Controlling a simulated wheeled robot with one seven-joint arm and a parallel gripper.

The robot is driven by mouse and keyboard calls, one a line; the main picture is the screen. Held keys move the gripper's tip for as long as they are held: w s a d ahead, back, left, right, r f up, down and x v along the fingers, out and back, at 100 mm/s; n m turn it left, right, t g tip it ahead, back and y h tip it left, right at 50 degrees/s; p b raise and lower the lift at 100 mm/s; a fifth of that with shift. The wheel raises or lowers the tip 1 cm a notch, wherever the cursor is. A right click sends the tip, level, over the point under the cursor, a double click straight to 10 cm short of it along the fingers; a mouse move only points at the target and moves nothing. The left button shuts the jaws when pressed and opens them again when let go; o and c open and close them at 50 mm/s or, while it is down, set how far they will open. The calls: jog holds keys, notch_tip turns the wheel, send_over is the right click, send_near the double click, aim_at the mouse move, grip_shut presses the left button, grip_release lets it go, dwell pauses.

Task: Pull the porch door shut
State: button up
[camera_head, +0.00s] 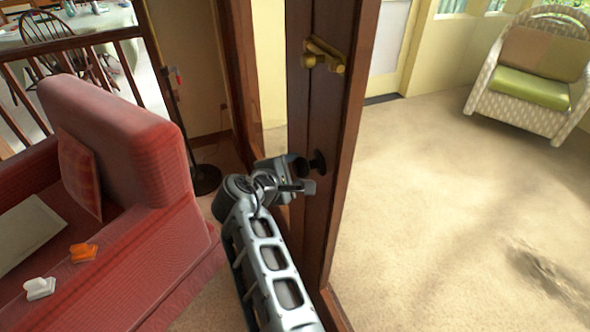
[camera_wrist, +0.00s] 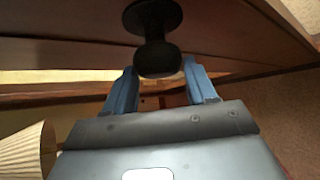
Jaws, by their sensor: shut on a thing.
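The porch door (camera_head: 316,225) is dark brown wood and stands at a steep angle in the middle of the head view. A brass lever handle (camera_head: 323,56) is high on it, and a round black knob (camera_head: 318,161) is lower down. My gripper (camera_head: 304,176) is at the knob, shut on it. In the wrist view the knob (camera_wrist: 158,55) sits between the two blue fingers of my gripper (camera_wrist: 160,72), its stem running up to the door face (camera_wrist: 230,40). The door's hinge side is not clear.
A red sofa (camera_head: 120,140) with cushions stands left of my arm, a thin lamp stand (camera_head: 185,120) behind it. A wooden railing (camera_head: 70,50) is farther back. Carpet (camera_head: 430,200) lies open to the right, with a wicker chair (camera_head: 530,80) at the far right.

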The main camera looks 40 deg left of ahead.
jog(key=o, duration=1.2)
jog(key=shift+s+a+f, duration=0.25)
jog(key=shift+s+f, duration=0.25)
jog(key=shift+s, duration=0.1)
jog(key=shift+o, duration=1.4)
jog(key=shift+w+r, duration=0.1)
jog(key=shift+r, duration=0.05)
jog(key=shift+o, duration=0.2)
jog(key=shift+w+r, duration=0.1)
jog(key=shift+w, duration=0.05)
jog(key=shift+d+r, duration=0.1)
jog(key=v, duration=0.7)
jog(key=shift+s, duration=0.35)
jog(key=shift+d, duration=0.1)
